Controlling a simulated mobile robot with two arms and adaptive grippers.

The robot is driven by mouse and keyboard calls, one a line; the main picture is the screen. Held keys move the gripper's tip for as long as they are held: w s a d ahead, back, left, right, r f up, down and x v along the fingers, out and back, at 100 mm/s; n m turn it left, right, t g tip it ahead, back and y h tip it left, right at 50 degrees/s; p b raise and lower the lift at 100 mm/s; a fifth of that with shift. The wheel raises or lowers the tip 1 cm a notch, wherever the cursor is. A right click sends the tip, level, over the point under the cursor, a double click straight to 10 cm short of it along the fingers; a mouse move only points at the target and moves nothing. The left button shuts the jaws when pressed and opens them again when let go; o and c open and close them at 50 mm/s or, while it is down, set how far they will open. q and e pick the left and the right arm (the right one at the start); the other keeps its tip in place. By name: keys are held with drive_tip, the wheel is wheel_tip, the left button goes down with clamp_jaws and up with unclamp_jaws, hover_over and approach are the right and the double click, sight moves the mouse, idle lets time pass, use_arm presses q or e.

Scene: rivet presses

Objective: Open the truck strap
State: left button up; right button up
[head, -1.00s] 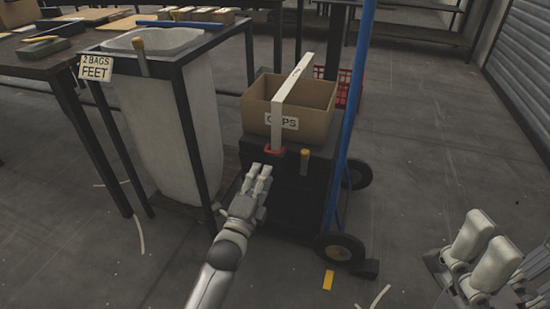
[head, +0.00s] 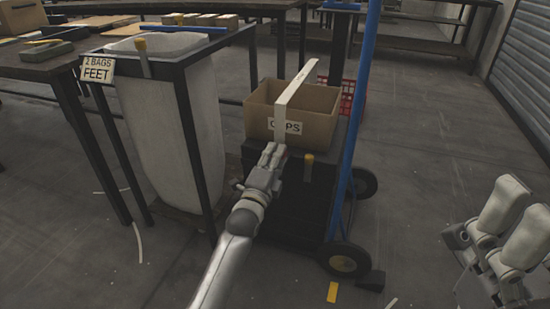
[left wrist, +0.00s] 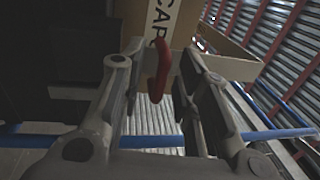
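The white truck strap (head: 297,91) runs over an open cardboard box (head: 317,112) labelled "C…PS", its middle letter covered by the strap, and down its front. In the left wrist view a red latch (left wrist: 158,72) hangs at the strap's lower end. My left gripper (head: 273,149) is at the strap's lower end and hides the latch in the head view. In the left wrist view its fingers (left wrist: 160,75) stand apart on either side of the latch, with gaps visible. My right gripper (head: 508,228) is open and empty at the lower right.
The box sits on a black hand truck with a blue upright (head: 357,120) and wheels (head: 343,259). A framed white bag (head: 165,120) stands left. Floor at right is clear.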

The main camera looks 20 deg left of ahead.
use_arm(q)
clamp_jaws()
drive_tip(key=shift+r, duration=0.15)
